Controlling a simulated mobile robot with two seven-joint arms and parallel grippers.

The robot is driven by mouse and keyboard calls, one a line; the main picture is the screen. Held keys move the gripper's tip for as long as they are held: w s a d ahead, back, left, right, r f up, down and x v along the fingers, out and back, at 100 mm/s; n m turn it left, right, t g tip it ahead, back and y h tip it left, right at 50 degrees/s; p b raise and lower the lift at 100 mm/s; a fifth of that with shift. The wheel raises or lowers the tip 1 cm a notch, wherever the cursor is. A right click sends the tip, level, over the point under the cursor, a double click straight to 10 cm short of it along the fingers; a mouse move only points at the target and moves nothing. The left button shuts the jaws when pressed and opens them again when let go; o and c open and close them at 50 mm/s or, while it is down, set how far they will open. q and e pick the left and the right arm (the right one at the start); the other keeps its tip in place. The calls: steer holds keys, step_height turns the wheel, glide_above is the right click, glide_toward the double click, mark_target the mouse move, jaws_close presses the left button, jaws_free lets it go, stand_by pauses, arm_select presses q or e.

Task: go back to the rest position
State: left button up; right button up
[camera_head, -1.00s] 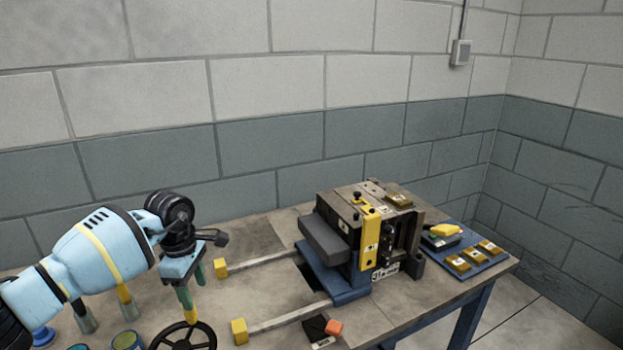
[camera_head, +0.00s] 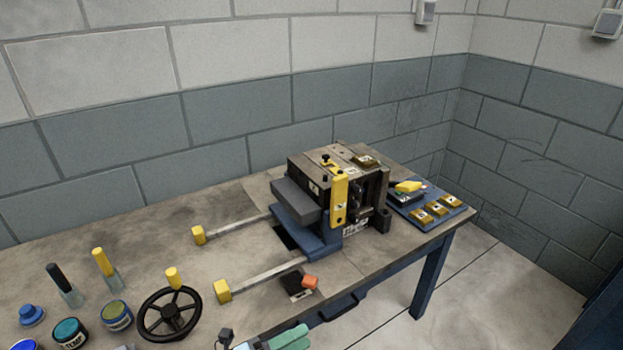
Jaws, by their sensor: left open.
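My left gripper (camera_head: 280,339) shows only in part at the bottom edge of the head view, its green finger pads near the table's front edge. It is open, and I see nothing held in it. It is apart from the black handwheel (camera_head: 146,318), which has a yellow knob (camera_head: 173,278) standing up from its rim. Most of the left arm is below the picture. My right gripper is not in view.
The workbench (camera_head: 130,228) bears a mould block (camera_head: 306,170) on a blue base with two yellow-ended rails. A blue tray (camera_head: 445,222) of brass blocks lies right of it. Jars (camera_head: 70,332) and yellow- and black-handled tools stand at left.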

arm_select(q)
steer(key=s+a+f+n+y+p, duration=0.1)
steer(key=s+a+f+n+y, duration=0.6)
steer(key=s+n, duration=0.5)
steer(key=s+a+f+n+y+p, duration=0.1)
steer(key=s+a+f+n+y, duration=0.7)
steer(key=s+n, duration=0.5)
steer(key=a+f+n, duration=0.1)
steer(key=a+n, duration=0.1)
steer(key=n, duration=0.3)
steer(key=shift+f, duration=0.25)
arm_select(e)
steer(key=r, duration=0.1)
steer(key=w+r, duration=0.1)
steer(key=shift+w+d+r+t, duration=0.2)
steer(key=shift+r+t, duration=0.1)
